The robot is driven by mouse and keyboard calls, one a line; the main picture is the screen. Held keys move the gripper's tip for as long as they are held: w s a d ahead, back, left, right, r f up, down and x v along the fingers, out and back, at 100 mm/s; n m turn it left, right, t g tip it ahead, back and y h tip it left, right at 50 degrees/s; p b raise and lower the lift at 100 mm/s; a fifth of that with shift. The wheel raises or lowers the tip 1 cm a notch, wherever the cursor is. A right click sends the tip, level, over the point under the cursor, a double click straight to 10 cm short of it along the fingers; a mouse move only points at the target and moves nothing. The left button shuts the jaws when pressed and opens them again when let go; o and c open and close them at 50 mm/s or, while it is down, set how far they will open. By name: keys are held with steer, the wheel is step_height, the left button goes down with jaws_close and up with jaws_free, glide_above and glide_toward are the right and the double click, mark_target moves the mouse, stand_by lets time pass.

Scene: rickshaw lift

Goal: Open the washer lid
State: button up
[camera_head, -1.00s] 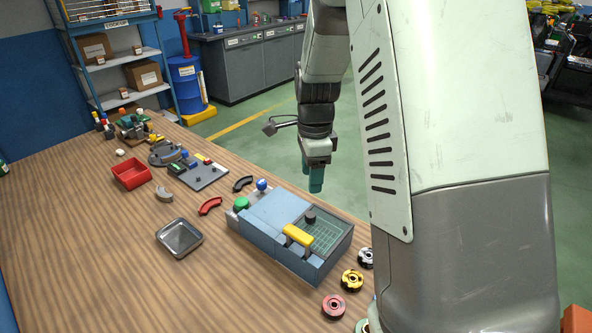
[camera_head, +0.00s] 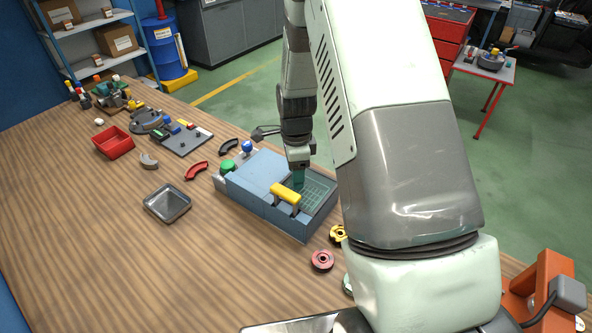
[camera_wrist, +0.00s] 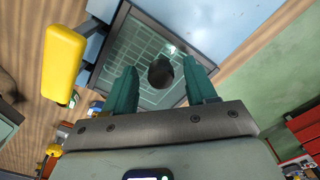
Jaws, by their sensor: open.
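The washer (camera_head: 255,180) is a blue-grey box on the wooden table. Its right part has a transparent lid (camera_head: 316,193) with a grid seen through it, and the lid also shows in the wrist view (camera_wrist: 124,50). A yellow handle (camera_head: 286,194) stands at the front, and is at upper left in the wrist view (camera_wrist: 65,65). A round dark knob (camera_wrist: 161,72) on the lid appears between my teal fingers in the wrist view. My gripper (camera_head: 298,181) is open, pointing down over the lid. It hides the knob in the head view. Contact cannot be told.
A green button (camera_head: 228,166) and a blue knob (camera_head: 248,146) sit at the washer's far left end. A metal tray (camera_head: 167,203), a red bin (camera_head: 114,142) and a red curved part (camera_head: 196,170) lie leftward. A red ring (camera_head: 321,260) lies near the front corner. The table's left front is clear.

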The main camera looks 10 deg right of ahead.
steer(key=shift+c, duration=0.4)
jaws_close()
steer(key=w+a, duration=0.9)
steer(key=shift+w+a, duration=0.15)
steer(key=shift+w, duration=0.15)
steer(key=shift+c, duration=0.9)
jaws_free()
steer(key=shift+a, duration=0.1)
steer(key=shift+o, duration=1.3)
steer(key=shift+s, duration=0.1)
steer(key=shift+r, duration=0.15)
